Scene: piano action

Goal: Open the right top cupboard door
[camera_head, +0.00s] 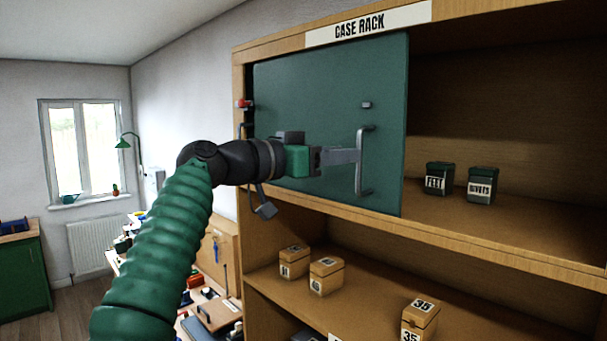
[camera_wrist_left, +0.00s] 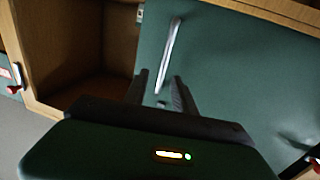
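A dark green door panel (camera_head: 310,95) covers the left part of the top compartment of the wooden case rack, and its surface fills much of the left wrist view (camera_wrist_left: 230,75). A grey vertical bar handle (camera_head: 367,130) is near its right edge; it also shows in the left wrist view (camera_wrist_left: 174,45). My left gripper (camera_head: 357,157) reaches the handle from the left. In the left wrist view its fingers (camera_wrist_left: 160,90) are apart, one on each side of the handle's near end. I cannot tell whether they touch it. My right gripper is not in view.
The compartment right of the panel is uncovered and holds two dark boxes (camera_head: 439,179) (camera_head: 482,185). Several small numbered wooden boxes (camera_head: 326,276) stand on the shelf below. A red latch-like part (camera_head: 243,104) is at the panel's left edge. A window (camera_head: 83,150) is far left.

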